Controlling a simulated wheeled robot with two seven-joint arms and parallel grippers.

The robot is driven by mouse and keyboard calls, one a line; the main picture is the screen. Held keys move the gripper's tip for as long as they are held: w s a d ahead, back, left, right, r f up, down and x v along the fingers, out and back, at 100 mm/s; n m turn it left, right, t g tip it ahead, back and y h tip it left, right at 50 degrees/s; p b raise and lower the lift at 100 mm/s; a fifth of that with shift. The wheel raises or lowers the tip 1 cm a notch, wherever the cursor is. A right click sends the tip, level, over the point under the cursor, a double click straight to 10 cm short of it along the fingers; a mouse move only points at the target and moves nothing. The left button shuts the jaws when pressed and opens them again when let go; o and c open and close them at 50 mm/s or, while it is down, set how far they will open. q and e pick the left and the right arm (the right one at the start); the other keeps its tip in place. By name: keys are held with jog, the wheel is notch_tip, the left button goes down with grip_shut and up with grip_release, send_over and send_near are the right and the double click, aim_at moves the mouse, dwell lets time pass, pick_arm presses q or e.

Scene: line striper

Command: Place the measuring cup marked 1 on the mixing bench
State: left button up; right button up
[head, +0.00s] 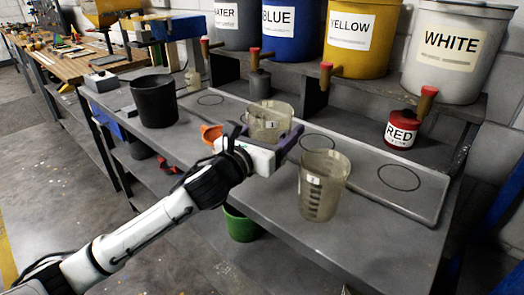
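The measuring cup marked 1 (270,119) is a translucent, greyish cup. It looks upright over the long tray (235,106) on the mixing bench (275,215). My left gripper (268,133) reaches it from the lower left, with the cup between its purple fingers. The gripper hides the cup's lower part, so I cannot tell whether the fingers press on it or whether it rests on the tray. A second measuring cup (325,185), with a small number label and dark graduations, stands upright on the bench to the right. My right gripper is not in view.
A black bucket (155,101) stands on the bench at left. An orange item (211,133) lies by my gripper. Tapped buckets, including YELLOW (358,42) and WHITE (452,55), stand on the shelf behind. A RED container (402,129) stands below WHITE. The bench's front right is clear.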

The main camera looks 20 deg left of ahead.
pick_arm(q)
notch_tip(320, 180, down, 2)
jog(key=shift+s+f, duration=0.15)
notch_tip(320, 180, down, 4)
jog(key=shift+r+b, duration=0.1)
jog(key=shift+b, duration=0.4)
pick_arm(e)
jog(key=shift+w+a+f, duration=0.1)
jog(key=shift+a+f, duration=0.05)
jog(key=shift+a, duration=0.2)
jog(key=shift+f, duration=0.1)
pick_arm(q)
jog(key=o, duration=0.8)
jog(key=shift+f, duration=0.2)
jog(key=shift+r, duration=0.1)
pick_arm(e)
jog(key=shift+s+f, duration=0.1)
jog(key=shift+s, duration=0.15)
